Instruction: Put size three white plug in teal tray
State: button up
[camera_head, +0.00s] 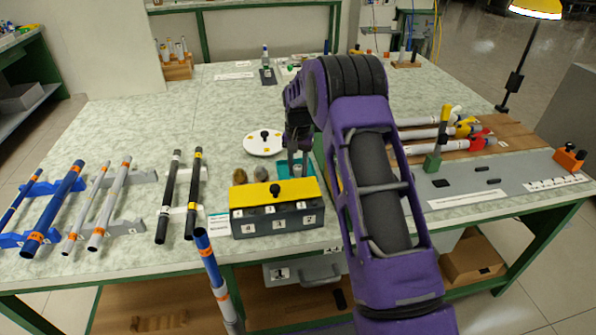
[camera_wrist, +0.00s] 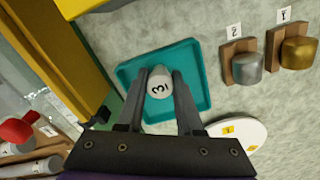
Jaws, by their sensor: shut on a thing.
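The white plug (camera_wrist: 159,84) shows its "3" mark in the wrist view, between the two fingers. My gripper (camera_wrist: 160,92) is shut on it. The teal tray (camera_wrist: 205,75) lies around and below the plug in the wrist view. I cannot tell whether the plug touches the tray's floor. In the head view the teal tray (camera_head: 284,168) is partly hidden behind the yellow-topped box and my arm. My gripper (camera_head: 299,160) points down over it there.
The yellow-topped dark box (camera_head: 277,222) stands just in front of the tray. A white disc (camera_head: 263,143) lies behind. Grey (camera_wrist: 247,67) and brass (camera_wrist: 297,52) plugs on wooden blocks stand beside the tray. Rods on racks (camera_head: 120,205) fill the left; more lie right.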

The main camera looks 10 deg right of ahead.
aim_at(298, 167)
jog(key=shift+f, duration=0.25)
jog(key=o, duration=0.7)
notch_tip(298, 167, up, 12)
jog(key=p, duration=0.1)
jog(key=shift+r+p, duration=0.15)
jog(key=shift+p, duration=0.25)
